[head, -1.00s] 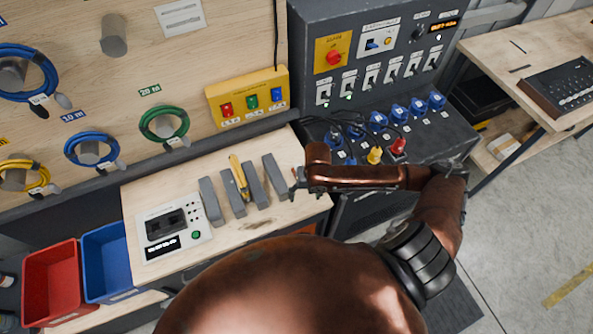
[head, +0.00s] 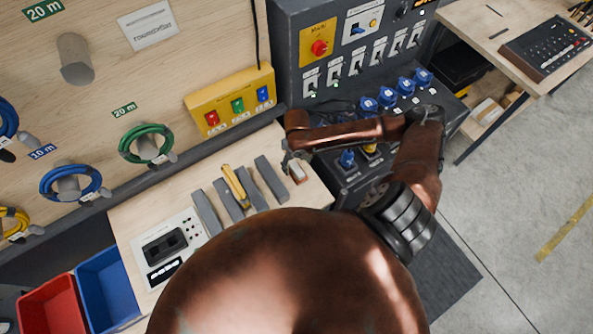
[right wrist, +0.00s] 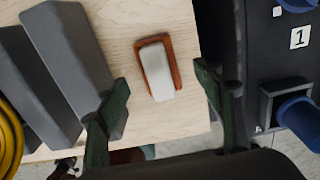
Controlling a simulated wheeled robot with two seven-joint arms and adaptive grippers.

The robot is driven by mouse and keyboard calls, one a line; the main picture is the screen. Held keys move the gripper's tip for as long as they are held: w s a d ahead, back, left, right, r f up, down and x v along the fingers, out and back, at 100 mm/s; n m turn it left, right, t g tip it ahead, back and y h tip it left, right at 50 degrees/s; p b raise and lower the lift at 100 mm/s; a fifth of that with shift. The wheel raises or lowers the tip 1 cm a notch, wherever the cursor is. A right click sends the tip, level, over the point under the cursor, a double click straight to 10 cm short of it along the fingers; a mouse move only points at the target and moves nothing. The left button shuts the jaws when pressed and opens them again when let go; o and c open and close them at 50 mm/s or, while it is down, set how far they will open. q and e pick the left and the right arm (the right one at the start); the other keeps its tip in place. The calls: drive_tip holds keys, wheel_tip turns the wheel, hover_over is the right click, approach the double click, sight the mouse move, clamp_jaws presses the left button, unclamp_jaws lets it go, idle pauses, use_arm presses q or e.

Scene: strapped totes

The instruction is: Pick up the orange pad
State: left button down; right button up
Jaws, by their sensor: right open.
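The orange pad (right wrist: 176,72) lies on the wooden bench top in the right wrist view, near the bench's right edge. A pale grey-white block covers most of its top face, so the orange shows as a border. In the head view the pad with its pale block (head: 297,173) shows small beside my right gripper (head: 291,160). In the right wrist view my right gripper (right wrist: 161,78) is open and empty. Its two dark fingers stand to the left and right of the pad, apart from it. My left gripper is not in view.
Several grey bars (head: 268,178) stand in a row left of the pad, with a yellow tool (head: 235,186) among them. A dark panel with blue plugs (right wrist: 298,122) lies to the right. A yellow button box (head: 232,101) stands behind. Some bare wood surrounds the pad.

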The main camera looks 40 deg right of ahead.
sight(297, 169)
drive_tip(key=f, duration=0.3)
drive_tip(key=shift+s+a+f+p, duration=0.15)
drive_tip(key=shift+a+f+p, duration=0.05)
drive_tip(key=shift+f+p, duration=0.2)
drive_tip(key=shift+f, duration=0.4)
drive_tip(key=c, duration=0.8)
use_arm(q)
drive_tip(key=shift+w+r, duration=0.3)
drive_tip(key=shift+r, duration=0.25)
use_arm(e)
drive_tip(key=c, duration=0.4)
